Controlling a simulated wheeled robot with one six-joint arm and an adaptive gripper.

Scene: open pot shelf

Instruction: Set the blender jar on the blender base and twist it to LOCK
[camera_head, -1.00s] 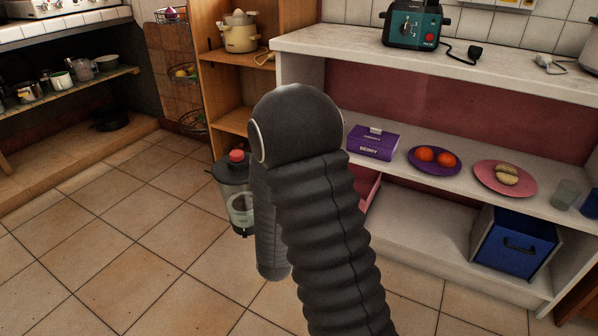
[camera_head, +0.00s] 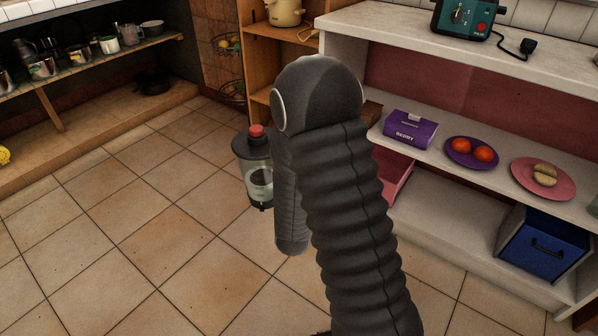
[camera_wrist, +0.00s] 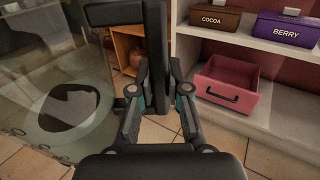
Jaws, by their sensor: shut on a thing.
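The blender jar (camera_head: 259,185) is clear, with a dark lid and a red cap. It hangs upright over the floor left of my arm in the head view. In the wrist view its clear wall (camera_wrist: 70,100) fills the left side. My gripper (camera_wrist: 159,85) is shut on the jar's dark upright handle (camera_wrist: 157,45); in the head view my arm hides the gripper. The blender base (camera_head: 462,17), a teal and dark unit with a knob and a red button, stands on the white counter at upper right, its top cut off. The jar is well away from it.
A plug and cord (camera_head: 527,45) lie right of the base. The shelf below holds a purple BERRY box (camera_head: 410,129), a purple plate (camera_head: 452,151) and a pink plate (camera_head: 520,178). A pink drawer (camera_wrist: 226,88) sits lower. The tiled floor at left is clear.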

